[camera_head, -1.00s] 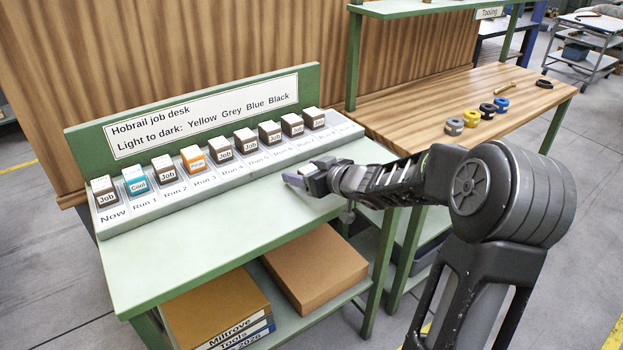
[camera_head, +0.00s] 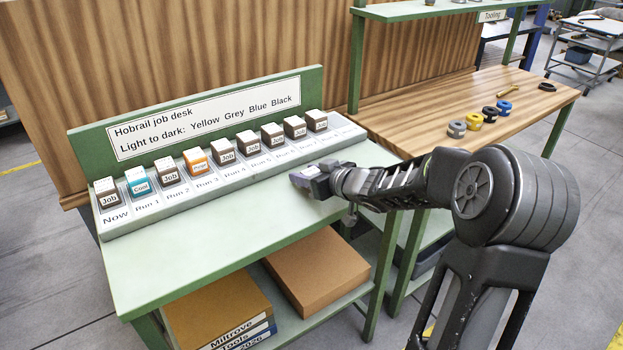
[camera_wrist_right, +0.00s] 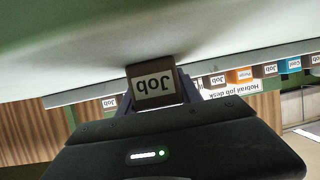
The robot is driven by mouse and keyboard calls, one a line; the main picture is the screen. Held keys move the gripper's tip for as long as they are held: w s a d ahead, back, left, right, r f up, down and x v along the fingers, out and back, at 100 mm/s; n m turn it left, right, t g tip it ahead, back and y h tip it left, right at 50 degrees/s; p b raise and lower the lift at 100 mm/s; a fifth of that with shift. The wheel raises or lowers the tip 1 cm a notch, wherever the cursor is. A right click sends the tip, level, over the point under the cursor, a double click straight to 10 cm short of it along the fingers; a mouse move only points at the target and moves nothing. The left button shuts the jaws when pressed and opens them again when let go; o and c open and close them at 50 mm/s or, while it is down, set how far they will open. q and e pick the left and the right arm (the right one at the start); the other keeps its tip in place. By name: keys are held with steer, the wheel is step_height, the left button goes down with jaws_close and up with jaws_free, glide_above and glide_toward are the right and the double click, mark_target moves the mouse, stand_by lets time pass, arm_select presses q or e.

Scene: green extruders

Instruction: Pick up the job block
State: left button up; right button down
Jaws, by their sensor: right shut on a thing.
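My right gripper (camera_head: 312,180) is low over the front right of the green desk top (camera_head: 210,240), in front of the block rack. In the right wrist view it is shut on a brown job block (camera_wrist_right: 153,86), whose "Job" label appears upside down. The block is between the fingers, close to the pale green surface; I cannot tell whether it touches. In the head view the held block is mostly hidden by the gripper. My left gripper is not in view.
A grey rack (camera_head: 205,190) holds several brown Job blocks (camera_head: 107,191), a teal Cool block (camera_head: 139,181) and an orange Purge block (camera_head: 197,161). Its far right end is empty. Grey (camera_head: 457,129), yellow (camera_head: 474,117), black and blue rings sit on the wooden bench (camera_head: 430,115).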

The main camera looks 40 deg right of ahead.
step_height(320, 180, up, 10)
steer(key=p, duration=0.5)
stand_by(0.5)
